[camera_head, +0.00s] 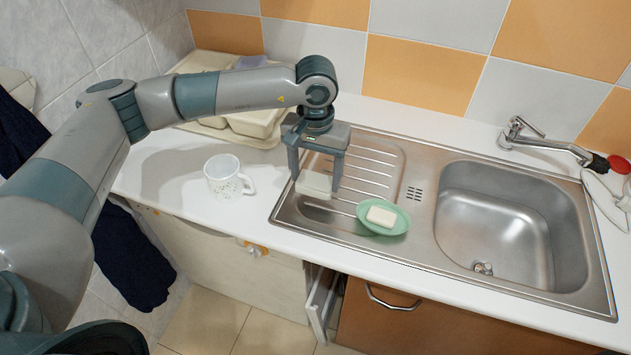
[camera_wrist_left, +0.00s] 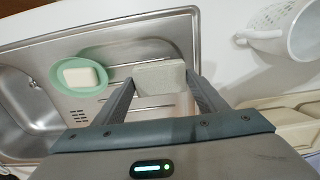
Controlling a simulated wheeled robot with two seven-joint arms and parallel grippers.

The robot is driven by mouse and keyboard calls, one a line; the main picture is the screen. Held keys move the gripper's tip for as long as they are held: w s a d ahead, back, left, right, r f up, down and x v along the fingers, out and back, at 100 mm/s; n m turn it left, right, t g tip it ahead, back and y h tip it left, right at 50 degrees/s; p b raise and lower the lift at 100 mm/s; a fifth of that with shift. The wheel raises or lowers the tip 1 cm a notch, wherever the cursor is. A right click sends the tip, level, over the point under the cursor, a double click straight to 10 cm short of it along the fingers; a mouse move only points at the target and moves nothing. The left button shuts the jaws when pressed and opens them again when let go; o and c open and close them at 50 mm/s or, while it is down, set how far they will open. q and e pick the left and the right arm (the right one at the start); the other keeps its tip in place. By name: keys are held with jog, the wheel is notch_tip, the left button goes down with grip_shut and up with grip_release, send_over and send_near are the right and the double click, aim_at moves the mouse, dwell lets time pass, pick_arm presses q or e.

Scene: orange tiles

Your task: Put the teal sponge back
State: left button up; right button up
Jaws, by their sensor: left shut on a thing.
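My left gripper (camera_head: 314,182) points down over the left end of the steel drainboard (camera_head: 372,158). It is shut on a pale grey-beige block (camera_head: 316,188), the only sponge-like thing I see; it does not look teal. In the left wrist view the block (camera_wrist_left: 160,80) sits between the two fingers. I cannot tell whether its underside touches the drainboard. A green oval dish (camera_head: 396,226) with a white bar (camera_head: 381,216) on it stands on the drainboard, right of and nearer than the block. My right gripper is not in view.
A white patterned mug (camera_head: 224,177) stands on the white counter left of the sink unit. Cream trays (camera_head: 258,122) lie behind the arm. The sink basin (camera_head: 505,225) is empty, with a faucet (camera_head: 540,138) behind it. A drawer stands ajar below the counter.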

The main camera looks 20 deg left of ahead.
aim_at(315, 180)
pick_arm(q)
jog(key=shift+f+p, duration=0.75)
jog(key=shift+f, duration=0.8)
jog(key=shift+f+b, duration=0.2)
jog(key=shift+b, duration=0.1)
jog(key=o, duration=0.9)
jog(key=shift+o, duration=0.2)
jog(key=shift+r, duration=0.15)
